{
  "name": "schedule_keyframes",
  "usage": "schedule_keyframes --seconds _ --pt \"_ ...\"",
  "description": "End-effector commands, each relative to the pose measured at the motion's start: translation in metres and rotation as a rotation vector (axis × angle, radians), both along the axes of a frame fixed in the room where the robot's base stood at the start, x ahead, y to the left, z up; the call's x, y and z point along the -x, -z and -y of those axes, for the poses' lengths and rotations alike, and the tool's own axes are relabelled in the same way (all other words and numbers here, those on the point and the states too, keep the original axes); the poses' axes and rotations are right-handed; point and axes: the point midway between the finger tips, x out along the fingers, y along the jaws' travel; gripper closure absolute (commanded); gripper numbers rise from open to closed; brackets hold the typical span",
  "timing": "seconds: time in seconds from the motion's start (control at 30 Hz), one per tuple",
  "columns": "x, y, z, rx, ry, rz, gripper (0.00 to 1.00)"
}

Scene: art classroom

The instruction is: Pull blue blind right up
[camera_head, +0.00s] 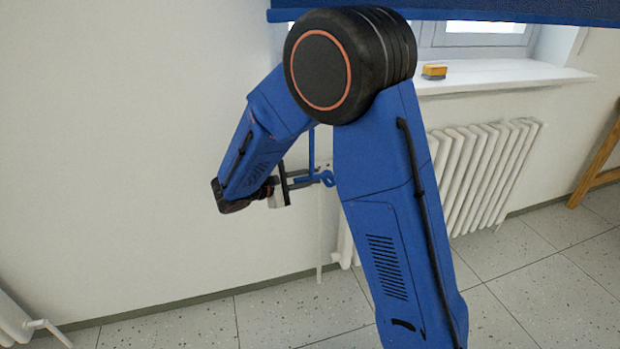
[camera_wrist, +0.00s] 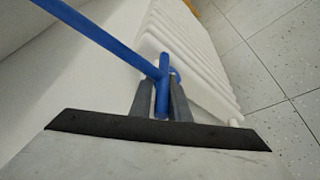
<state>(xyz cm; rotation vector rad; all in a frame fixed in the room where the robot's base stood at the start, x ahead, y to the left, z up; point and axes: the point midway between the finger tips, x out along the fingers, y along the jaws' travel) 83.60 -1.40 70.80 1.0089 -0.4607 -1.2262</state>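The blue blind (camera_head: 450,10) hangs at the top of the head view, across the upper part of the window; only its lower edge shows. A thin blue rod (camera_head: 311,150) comes down beside the wall to a blue handle (camera_head: 326,178) with a ring-like end. My gripper (camera_head: 308,179) is at this handle, left of the radiator. In the wrist view the rod (camera_wrist: 105,40) runs in from the upper left, and the handle (camera_wrist: 163,88) lies between the two grey fingers of my gripper (camera_wrist: 163,85), which look closed on it. My arm hides part of the blind and window.
A white radiator (camera_head: 480,175) stands under the window sill (camera_head: 500,76), close to the right of my gripper. A small yellow object (camera_head: 434,71) sits on the sill. A wooden frame (camera_head: 598,160) stands at the far right. The wall on the left is bare.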

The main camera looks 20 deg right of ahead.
Motion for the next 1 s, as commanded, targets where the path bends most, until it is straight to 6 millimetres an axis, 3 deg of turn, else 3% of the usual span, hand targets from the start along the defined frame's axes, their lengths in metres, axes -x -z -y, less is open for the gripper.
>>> schedule_keyframes --seconds 0.17,0.6,1.0 --pt "0.002 -0.007 0.000 -0.001 0.004 0.001 1.00" --pt "0.002 -0.090 0.000 -0.002 0.005 0.001 1.00" --pt "0.003 -0.096 0.001 0.000 0.007 -0.003 1.00"
